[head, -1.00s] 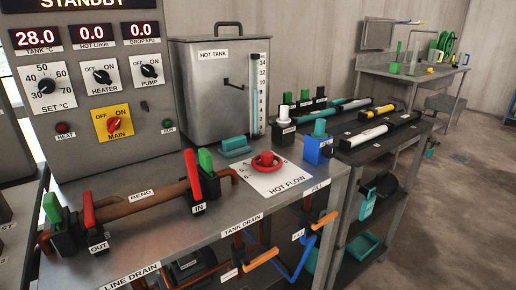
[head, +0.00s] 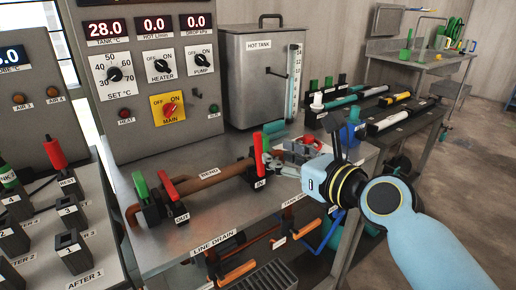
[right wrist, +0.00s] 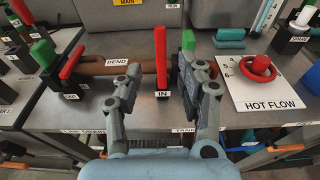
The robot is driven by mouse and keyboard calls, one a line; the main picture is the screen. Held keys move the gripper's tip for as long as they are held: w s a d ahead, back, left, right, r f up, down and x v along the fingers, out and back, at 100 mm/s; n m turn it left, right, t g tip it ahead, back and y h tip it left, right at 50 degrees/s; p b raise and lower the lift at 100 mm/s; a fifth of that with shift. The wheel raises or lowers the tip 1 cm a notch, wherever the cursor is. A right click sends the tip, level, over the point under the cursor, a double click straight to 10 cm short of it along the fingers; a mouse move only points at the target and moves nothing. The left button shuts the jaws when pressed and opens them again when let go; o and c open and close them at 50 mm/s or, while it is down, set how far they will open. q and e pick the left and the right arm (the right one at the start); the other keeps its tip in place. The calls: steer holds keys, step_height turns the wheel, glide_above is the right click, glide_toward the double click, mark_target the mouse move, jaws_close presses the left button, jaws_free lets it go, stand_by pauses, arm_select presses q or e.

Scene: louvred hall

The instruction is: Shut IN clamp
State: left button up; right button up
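The IN clamp (head: 259,183) is a dark block at the right end of the copper bend pipe. Its red lever (head: 257,152) stands up, and a green handle (head: 273,127) shows just beside it. In the right wrist view the red lever (right wrist: 161,58) rises behind the IN label, between the fingers in the picture. My right gripper (head: 284,158) reaches in from the right beside the clamp. In the wrist view my right gripper (right wrist: 160,68) is open, its fingers apart with nothing visibly held. Whether it touches the lever I cannot tell. My left gripper is not in view.
The OUT clamp (head: 176,212) with red and green handles is at the pipe's left end. The HOT FLOW card (right wrist: 265,90) with a red knob lies right of the gripper. The hot tank (head: 262,75) stands behind.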

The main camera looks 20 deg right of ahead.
mark_target(260, 147)
steer(key=x, duration=0.1)
steer(key=b+x, duration=0.1)
steer(key=x, duration=0.1)
steer(key=shift+d+f+b, duration=0.1)
steer(key=shift+f+b, duration=0.15)
steer(key=shift+b, duration=0.05)
steer(key=x, duration=0.3)
steer(key=shift+w+r, duration=0.1)
steer(key=shift+r, duration=0.15)
steer(key=shift+x, duration=0.9)
steer(key=shift+p, duration=0.55)
jaws_close()
